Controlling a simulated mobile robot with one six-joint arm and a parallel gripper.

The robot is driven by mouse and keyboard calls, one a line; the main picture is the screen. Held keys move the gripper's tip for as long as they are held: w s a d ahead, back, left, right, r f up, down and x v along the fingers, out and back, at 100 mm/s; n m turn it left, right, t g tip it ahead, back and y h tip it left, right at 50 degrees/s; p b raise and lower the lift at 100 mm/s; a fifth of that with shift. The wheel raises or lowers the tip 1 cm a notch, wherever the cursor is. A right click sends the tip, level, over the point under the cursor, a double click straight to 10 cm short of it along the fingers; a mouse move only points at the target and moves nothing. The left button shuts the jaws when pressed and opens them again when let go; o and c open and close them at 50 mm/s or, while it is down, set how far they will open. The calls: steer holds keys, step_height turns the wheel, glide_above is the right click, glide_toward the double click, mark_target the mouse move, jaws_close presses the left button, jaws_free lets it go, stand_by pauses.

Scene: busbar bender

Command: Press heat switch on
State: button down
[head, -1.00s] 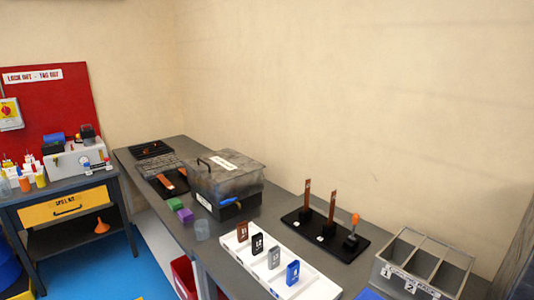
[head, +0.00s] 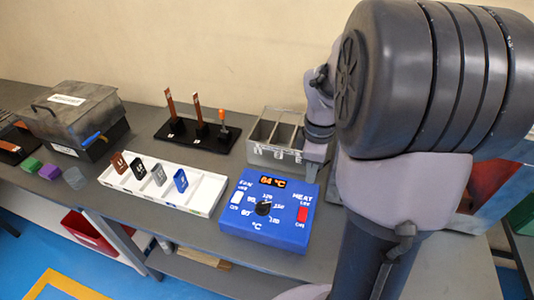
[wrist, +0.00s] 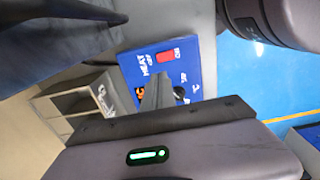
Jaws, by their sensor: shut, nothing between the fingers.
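A blue control box (head: 262,222) lies on the bench, with an orange-lit display (head: 272,182), a black round knob (head: 263,208) and a white fan switch (head: 237,198) at its left. The red heat switch (head: 302,215) is at its right side and also shows in the wrist view (wrist: 166,57). I cannot tell which way it is set. My gripper (head: 311,176) is at the box's back right corner, apart from the switch. In the wrist view my gripper (wrist: 158,78) is shut and empty, its fingers covering part of the box.
A grey divided bin (head: 272,155) stands close behind the box. A white tray (head: 205,202) with several coloured blocks is to its left. A black stand (head: 180,136) with copper bars is behind the tray. A lidded dark case (head: 80,120) stands farther left.

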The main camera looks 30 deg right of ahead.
steer(key=shift+s+a, duration=0.1)
steer(key=shift+s+a+r, duration=0.2)
steer(key=shift+s+a, duration=0.25)
steer(key=shift+a, duration=0.15)
